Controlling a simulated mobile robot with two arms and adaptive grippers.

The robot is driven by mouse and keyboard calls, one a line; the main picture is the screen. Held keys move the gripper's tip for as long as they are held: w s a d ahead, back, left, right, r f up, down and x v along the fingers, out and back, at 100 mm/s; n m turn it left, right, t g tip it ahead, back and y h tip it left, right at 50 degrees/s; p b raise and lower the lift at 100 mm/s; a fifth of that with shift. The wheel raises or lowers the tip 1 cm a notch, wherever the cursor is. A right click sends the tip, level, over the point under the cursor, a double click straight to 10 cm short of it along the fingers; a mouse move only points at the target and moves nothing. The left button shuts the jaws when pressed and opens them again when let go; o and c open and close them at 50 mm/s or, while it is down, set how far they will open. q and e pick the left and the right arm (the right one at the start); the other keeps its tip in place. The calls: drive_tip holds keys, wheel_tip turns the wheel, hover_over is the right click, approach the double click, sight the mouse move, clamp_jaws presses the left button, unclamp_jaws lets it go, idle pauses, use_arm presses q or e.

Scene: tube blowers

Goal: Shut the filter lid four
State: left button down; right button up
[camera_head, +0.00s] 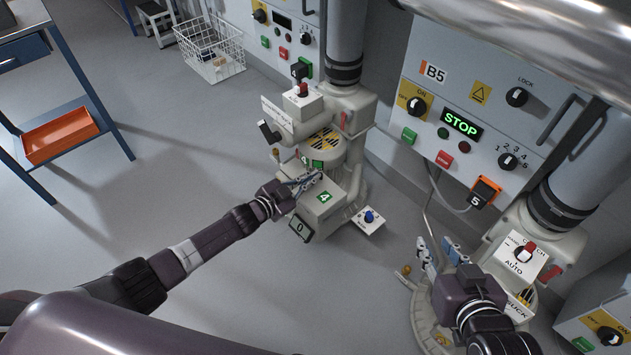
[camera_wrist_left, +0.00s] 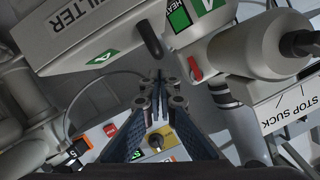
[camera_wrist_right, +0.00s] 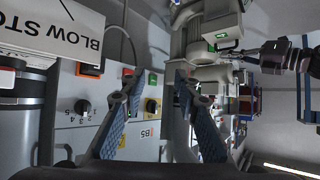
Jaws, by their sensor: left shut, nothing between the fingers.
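The blower unit four stands at the middle in the head view. Its light grey filter box (camera_head: 326,210) carries a green 4 label and appears to be the filter lid; I cannot tell how far open it is. In the left wrist view the part lettered FILTER (camera_wrist_left: 75,28) has a dark handle (camera_wrist_left: 150,40) on its edge. My left gripper (camera_head: 312,181) is shut and empty, close over the top of the box; contact is unclear. It also shows in the left wrist view (camera_wrist_left: 160,92). My right gripper (camera_head: 437,248) is open and empty beside blower five, also seen in the right wrist view (camera_wrist_right: 157,80).
A control panel B5 (camera_head: 470,75) showing STOP stands at the right. Blower five's switch box (camera_head: 515,255) is close to my right gripper. A small blue-knob box (camera_head: 369,218) sits right of the filter box. Open floor (camera_head: 190,130) lies to the left.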

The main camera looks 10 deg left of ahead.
use_arm(q)
drive_tip(key=shift+w+a+f+b, duration=0.3)
drive_tip(key=shift+a+f+b, duration=0.1)
drive_tip(key=shift+f+b, duration=0.05)
drive_tip(key=shift+a, duration=0.1)
use_arm(e)
drive_tip(key=w+a+r+t+y, duration=0.1)
drive_tip(key=w+a+r+t, duration=0.1)
drive_tip(key=r, duration=0.5)
drive_tip(key=shift+w+t, duration=0.85)
drive_tip(key=shift+t, duration=0.05)
drive_tip(key=shift+f, duration=0.15)
